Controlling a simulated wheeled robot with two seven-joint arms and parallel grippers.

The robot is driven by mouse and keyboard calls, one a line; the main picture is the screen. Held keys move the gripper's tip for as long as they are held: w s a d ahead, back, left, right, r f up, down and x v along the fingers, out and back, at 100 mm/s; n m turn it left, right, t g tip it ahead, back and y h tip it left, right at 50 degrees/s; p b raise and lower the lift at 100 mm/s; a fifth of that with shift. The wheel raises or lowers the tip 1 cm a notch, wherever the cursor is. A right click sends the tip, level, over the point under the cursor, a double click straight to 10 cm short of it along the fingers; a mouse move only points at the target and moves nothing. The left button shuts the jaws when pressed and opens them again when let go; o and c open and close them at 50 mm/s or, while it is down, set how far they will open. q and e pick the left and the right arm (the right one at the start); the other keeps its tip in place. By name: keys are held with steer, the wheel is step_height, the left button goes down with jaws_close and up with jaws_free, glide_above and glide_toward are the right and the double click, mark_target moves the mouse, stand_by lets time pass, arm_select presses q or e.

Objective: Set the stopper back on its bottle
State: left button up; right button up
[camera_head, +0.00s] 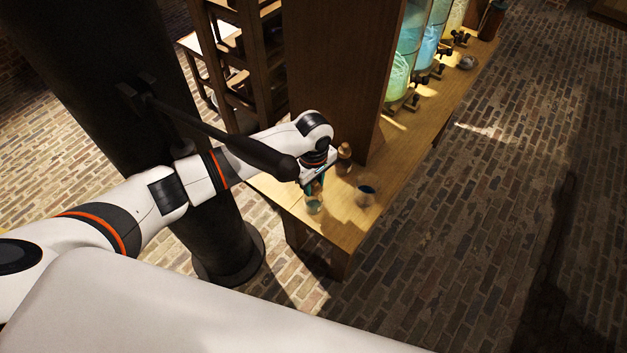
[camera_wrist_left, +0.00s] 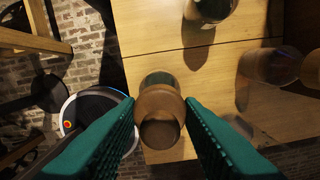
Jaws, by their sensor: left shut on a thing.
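My left gripper (camera_head: 315,186) points down over the near end of the wooden table, above a small pale glass bottle (camera_head: 314,205). In the left wrist view, its green fingers (camera_wrist_left: 162,128) are shut on a brown stopper (camera_wrist_left: 160,112), which lies between them. The stopper is small and partly hidden by the fingers in the head view. It is lined up over or at the bottle's mouth; I cannot tell whether it touches or is seated. My right gripper is not in view.
A dark pillar (camera_head: 215,235) stands left of the table.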

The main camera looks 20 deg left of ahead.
arm_select(q)
steer(key=shift+f, duration=0.6)
steer(key=o, duration=0.7)
steer(key=shift+c, duration=0.2)
steer(key=shift+r, duration=0.1)
